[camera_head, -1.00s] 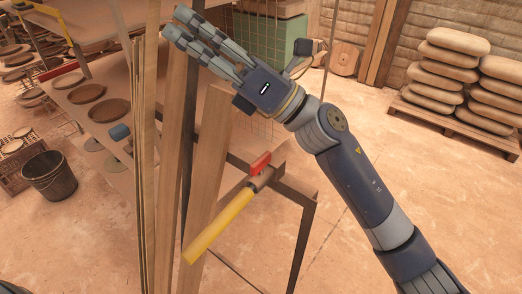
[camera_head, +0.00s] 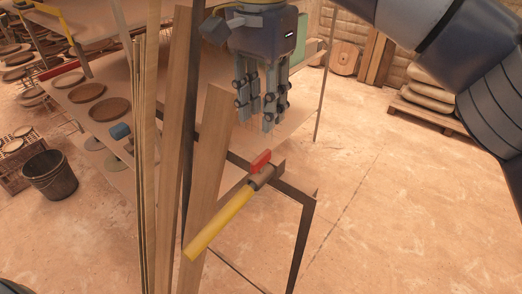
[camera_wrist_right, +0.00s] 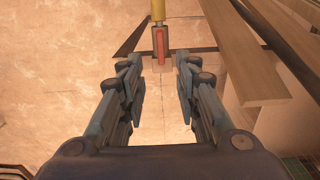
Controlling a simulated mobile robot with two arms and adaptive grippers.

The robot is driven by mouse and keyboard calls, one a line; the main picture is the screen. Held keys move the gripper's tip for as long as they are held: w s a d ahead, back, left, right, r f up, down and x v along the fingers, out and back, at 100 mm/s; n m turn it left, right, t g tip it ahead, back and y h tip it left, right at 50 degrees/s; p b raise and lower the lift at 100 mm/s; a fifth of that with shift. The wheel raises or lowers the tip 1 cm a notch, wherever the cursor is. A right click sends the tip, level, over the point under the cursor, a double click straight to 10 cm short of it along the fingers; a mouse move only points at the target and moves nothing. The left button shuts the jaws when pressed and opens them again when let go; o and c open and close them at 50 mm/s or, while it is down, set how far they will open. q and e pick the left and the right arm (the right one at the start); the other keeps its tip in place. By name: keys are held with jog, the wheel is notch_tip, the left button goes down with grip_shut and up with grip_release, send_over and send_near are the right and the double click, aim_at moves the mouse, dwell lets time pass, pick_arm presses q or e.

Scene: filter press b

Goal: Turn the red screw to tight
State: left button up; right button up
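The red screw (camera_head: 261,161) is a small red bar on a brown cylindrical fitting (camera_head: 262,178) at the end of a yellow bar (camera_head: 217,225). The yellow bar slopes down to the left. My right gripper (camera_head: 257,122) hangs above the red screw with its fingers pointing down. In the right wrist view, the fingers of my right gripper (camera_wrist_right: 157,66) are spread, with nothing between them. The red screw (camera_wrist_right: 161,47) shows there beyond the fingertips, roughly in line with the gap. No contact shows. My left gripper is not in view.
Upright wooden planks (camera_head: 207,165) stand left of the screw. A dark metal frame (camera_head: 301,240) is behind and right of it. A bucket (camera_head: 50,177) stands at left, by shelves with round plates (camera_head: 105,110). Stacked sacks (camera_head: 428,100) lie at right. The floor at lower right is clear.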

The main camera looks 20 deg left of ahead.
aim_at(261, 156)
notch_tip(261, 156, down, 10)
jog(key=shift+f+p, duration=0.2)
jog(key=shift+p, duration=0.9)
jog(key=shift+c, duration=0.6)
grip_shut()
